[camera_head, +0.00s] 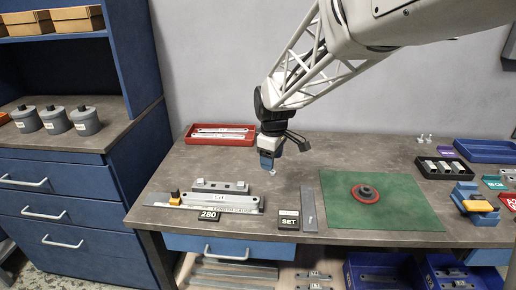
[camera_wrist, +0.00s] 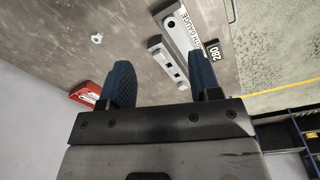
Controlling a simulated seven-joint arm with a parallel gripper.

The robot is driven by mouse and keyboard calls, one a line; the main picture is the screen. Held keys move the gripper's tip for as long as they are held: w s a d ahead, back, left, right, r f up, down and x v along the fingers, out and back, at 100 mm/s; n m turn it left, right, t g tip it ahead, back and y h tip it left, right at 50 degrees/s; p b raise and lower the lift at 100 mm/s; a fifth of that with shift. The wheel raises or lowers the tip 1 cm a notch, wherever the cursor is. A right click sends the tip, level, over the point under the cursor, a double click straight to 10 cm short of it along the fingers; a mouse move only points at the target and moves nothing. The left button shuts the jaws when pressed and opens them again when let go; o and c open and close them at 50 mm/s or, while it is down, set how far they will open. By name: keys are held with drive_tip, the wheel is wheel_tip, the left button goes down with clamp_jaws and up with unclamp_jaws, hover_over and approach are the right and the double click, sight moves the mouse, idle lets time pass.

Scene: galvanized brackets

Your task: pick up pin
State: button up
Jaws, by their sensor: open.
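A small pale metal piece, apparently the pin (camera_head: 272,173), lies on the grey bench just below my gripper (camera_head: 268,160) in the head view. In the wrist view this pin (camera_wrist: 97,38) lies alone on the bare bench, beyond and to the left of the fingertips. My gripper (camera_wrist: 162,75) is open, with its two blue fingers apart and nothing held between them. It hangs above the bench. The pin's exact shape is too small to tell.
A grey bracket block (camera_head: 220,186) and a length gauge (camera_head: 225,203) lie to the left. A red tray (camera_head: 184,138) holds pale bars behind. A green mat (camera_head: 410,211) with a red disc (camera_head: 365,194) is to the right. More small pale pieces (camera_head: 425,139) stand at the back right.

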sight(239, 183)
drive_tip(key=w+a+f+n, duration=0.1)
drive_tip(key=w+a+f, duration=0.1)
drive_tip(key=a+f, duration=0.1)
drive_tip(key=w+a+f+n, duration=0.2)
drive_tip(key=w+a+f, duration=0.1)
drive_tip(key=a, duration=0.2)
drive_tip(key=w+a+f+n, duration=0.2)
drive_tip(key=w+a+f, duration=0.1)
drive_tip(key=a, duration=0.1)
drive_tip(key=shift+f+g, duration=0.15)
drive_tip(key=shift+g, duration=0.15)
drive_tip(key=shift+f, duration=0.1)
drive_tip(key=shift+f, duration=1.2)
drive_tip(key=shift+f, duration=0.1)
drive_tip(key=shift+d+f, duration=0.1)
drive_tip(key=shift+f, duration=2.4)
drive_tip(key=shift+c, duration=0.4)
drive_tip(key=c, duration=1)
